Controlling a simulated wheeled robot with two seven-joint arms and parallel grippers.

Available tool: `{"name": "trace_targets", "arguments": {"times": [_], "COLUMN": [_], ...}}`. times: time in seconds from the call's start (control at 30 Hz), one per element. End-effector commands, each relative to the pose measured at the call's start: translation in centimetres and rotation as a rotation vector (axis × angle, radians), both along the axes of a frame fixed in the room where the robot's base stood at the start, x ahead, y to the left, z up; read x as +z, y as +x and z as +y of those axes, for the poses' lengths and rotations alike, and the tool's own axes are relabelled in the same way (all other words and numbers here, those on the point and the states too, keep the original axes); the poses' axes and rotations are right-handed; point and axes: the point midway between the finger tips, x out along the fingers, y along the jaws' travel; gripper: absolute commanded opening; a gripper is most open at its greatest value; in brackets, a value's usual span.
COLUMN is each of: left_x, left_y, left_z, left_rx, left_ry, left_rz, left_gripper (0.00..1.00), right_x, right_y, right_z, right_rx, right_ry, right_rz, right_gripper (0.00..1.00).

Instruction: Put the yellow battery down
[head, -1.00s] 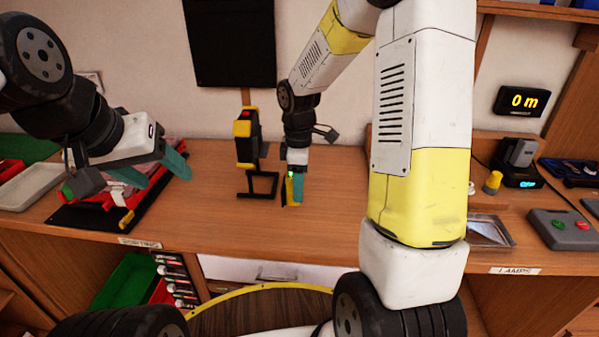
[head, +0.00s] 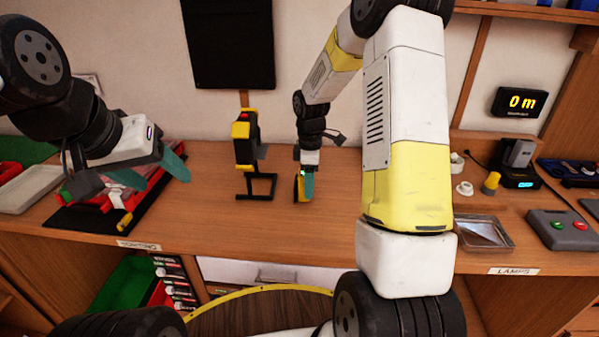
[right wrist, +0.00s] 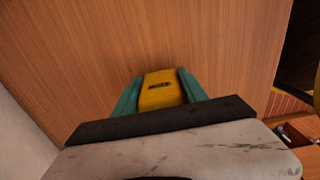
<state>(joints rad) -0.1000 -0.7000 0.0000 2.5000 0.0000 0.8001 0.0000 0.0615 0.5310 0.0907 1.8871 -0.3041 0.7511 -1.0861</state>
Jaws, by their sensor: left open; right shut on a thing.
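The yellow battery (right wrist: 160,92) is between the teal fingers of my right gripper (right wrist: 158,88) in the right wrist view, with bare wood around it. In the head view my right gripper (head: 306,187) is shut on the battery (head: 298,189), low at the bench, just right of a black stand. I cannot tell whether the battery touches the bench top. My left gripper (head: 160,172) is open, with teal fingers apart, above a red and black tray at the left.
A black and yellow device on a black stand (head: 257,187) is close on the left of my right gripper. The bench top (head: 335,225) is clear in the middle. At the right are a metal tray (head: 484,233), a charger (head: 516,165) and a button box (head: 558,228).

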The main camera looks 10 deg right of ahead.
Motion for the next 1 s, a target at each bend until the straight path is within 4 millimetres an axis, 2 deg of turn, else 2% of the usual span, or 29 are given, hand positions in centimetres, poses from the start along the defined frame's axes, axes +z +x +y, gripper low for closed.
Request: {"name": "trace_targets", "arguments": {"times": [0.1,0.13,0.23,0.53,0.67,0.77,1.0], "left_x": [0.0,0.0,0.0,0.0,0.0,0.0,0.0], "left_y": [0.0,0.0,0.0,0.0,0.0,0.0,0.0], "left_z": [0.0,0.0,0.0,0.0,0.0,0.0,0.0], "left_rx": [0.0,0.0,0.0,0.0,0.0,0.0,0.0], "left_ry": [0.0,0.0,0.0,0.0,0.0,0.0,0.0], "left_rz": [0.0,0.0,0.0,0.0,0.0,0.0,0.0], "left_gripper": [0.62,0.62,0.62,0.62,0.62,0.62,0.62], "right_x": [-0.2,-0.3,-0.3,-0.2,0.6,2.1,7.4], "right_y": [0.0,0.0,0.0,0.0,0.0,0.1,0.1], "right_z": [0.0,0.0,0.0,0.0,0.0,0.0,0.0], "right_rx": [0.0,0.0,0.0,0.0,-0.001,-0.002,-0.001], "right_ry": [0.0,0.0,0.0,0.0,0.0,0.0,0.001], "right_rz": [0.0,0.001,0.0,0.0,-0.002,-0.003,-0.005], "right_gripper": [0.0,0.52,0.71,0.72,0.72,0.72,0.72]}}
